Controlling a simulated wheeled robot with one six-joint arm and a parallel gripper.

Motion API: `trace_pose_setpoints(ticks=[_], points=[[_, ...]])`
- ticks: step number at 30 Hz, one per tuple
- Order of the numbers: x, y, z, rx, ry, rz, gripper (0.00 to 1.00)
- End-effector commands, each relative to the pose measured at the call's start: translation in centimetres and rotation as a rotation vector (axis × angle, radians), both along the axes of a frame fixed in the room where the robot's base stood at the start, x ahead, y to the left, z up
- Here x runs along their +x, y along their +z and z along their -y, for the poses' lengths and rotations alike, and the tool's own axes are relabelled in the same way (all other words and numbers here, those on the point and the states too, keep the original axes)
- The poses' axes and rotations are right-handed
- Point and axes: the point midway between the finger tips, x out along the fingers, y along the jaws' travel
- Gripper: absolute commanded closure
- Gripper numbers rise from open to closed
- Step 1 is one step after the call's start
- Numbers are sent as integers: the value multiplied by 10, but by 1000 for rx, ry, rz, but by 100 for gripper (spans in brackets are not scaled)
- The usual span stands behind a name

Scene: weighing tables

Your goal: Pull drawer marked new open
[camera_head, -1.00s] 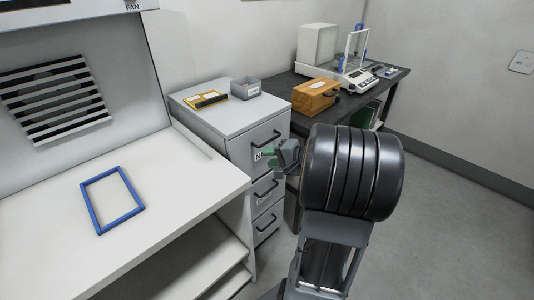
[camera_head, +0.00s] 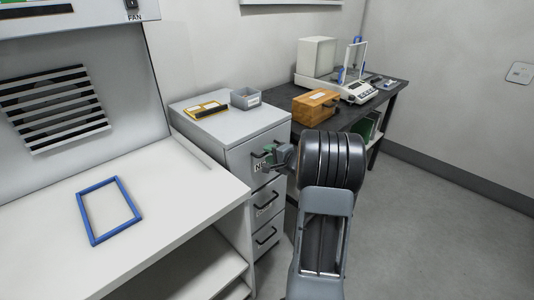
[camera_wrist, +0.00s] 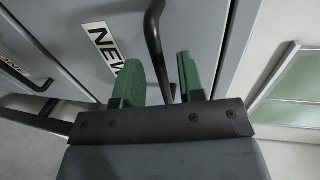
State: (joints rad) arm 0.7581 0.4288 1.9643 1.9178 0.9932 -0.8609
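The drawer marked NEW (camera_head: 240,160) is the top drawer of a grey cabinet (camera_head: 215,128) and appears closed. Its label (camera_wrist: 104,48) shows in the wrist view to the left of the black handle (camera_wrist: 154,45). My gripper (camera_head: 270,154) is at this drawer's front. In the wrist view, the green fingers of my gripper (camera_wrist: 158,80) are apart, with the handle bar between them. The bar lies nearer the right finger, and a gap shows to the left finger. Part of the drawer front is hidden behind my gripper in the head view.
Lower drawers with black handles (camera_head: 266,199) sit below. A grey bin (camera_head: 245,98) and a yellow-framed item (camera_head: 206,110) lie on the cabinet. A white bench (camera_head: 160,205) stands left, a dark table (camera_head: 380,107) with a wooden box (camera_head: 315,103) right. Floor at right is clear.

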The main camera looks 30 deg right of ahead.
Motion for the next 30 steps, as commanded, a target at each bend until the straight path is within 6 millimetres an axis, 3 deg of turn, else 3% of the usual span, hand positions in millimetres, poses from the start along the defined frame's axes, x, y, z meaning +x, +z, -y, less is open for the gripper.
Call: trace_pose_setpoints(ticks=[6, 17, 28, 30], points=[[15, -3, -3, 0, 0, 0, 64], [17, -4, -3, 0, 0, 0, 64], [17, -4, -3, 0, 0, 0, 99], [17, -4, -3, 0, 0, 0, 100]])
